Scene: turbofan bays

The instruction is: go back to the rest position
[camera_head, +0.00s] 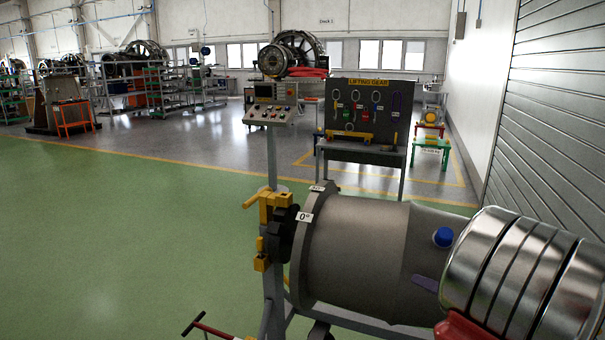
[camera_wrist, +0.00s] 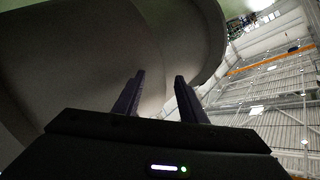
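My gripper (camera_wrist: 160,80) shows in the wrist view. Its two dark purple fingers stand apart with nothing between them. A large, smooth grey curved body (camera_wrist: 85,55) fills the upper left beyond the fingers; whether they touch it cannot be told. In the head view I cannot clearly make out my gripper. A grey drum-shaped engine section (camera_head: 355,250) with a "0°" label lies on a stand in front of me, with a blue cap (camera_head: 443,237) on its side.
A yellow clamp fixture (camera_head: 268,215) and a post with a control box (camera_head: 271,105) stand at the drum's left end. A lifting gear board (camera_head: 368,112) is behind. A shutter wall (camera_head: 555,110) closes the right. Green floor (camera_head: 110,230) at left is clear.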

